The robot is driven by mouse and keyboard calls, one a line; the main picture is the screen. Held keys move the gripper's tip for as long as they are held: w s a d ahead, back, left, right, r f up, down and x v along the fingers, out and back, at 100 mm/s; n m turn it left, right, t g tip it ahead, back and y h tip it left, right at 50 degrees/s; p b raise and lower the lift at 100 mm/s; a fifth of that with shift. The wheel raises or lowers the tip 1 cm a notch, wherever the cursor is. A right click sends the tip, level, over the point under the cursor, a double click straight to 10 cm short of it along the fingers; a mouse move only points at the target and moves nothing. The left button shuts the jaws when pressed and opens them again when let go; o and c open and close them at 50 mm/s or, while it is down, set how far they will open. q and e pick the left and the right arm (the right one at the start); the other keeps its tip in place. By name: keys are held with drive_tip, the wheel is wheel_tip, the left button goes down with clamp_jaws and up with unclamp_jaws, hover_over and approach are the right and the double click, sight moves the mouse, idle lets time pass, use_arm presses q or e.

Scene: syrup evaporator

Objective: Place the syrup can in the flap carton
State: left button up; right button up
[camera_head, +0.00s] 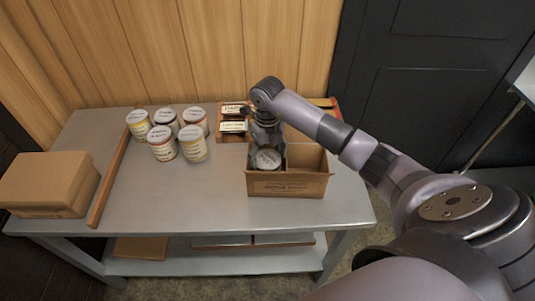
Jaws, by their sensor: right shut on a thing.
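The flap carton (289,187) is an open brown box with a divider, at the right front of the metal table. A syrup can (267,159) with a pale lid is at the carton's left compartment. Its lower part is hidden by the carton's front wall, so I cannot tell whether it rests on the bottom. My right gripper (266,145) is right behind and above this can, shut on it. The fingertips are partly hidden. The carton's right compartment (306,158) looks empty. My left gripper is not in view.
Several more cans (163,142) stand at the back left of the table (190,190). A wooden strip (110,170) separates them from a closed cardboard box (48,184) at the left. A small crate with labelled items (232,126) stands behind the carton. The table's front middle is clear.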

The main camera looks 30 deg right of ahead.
drive_tip(key=shift+f, duration=0.35)
drive_tip(key=o, duration=1.6)
drive_tip(key=shift+o, duration=0.2)
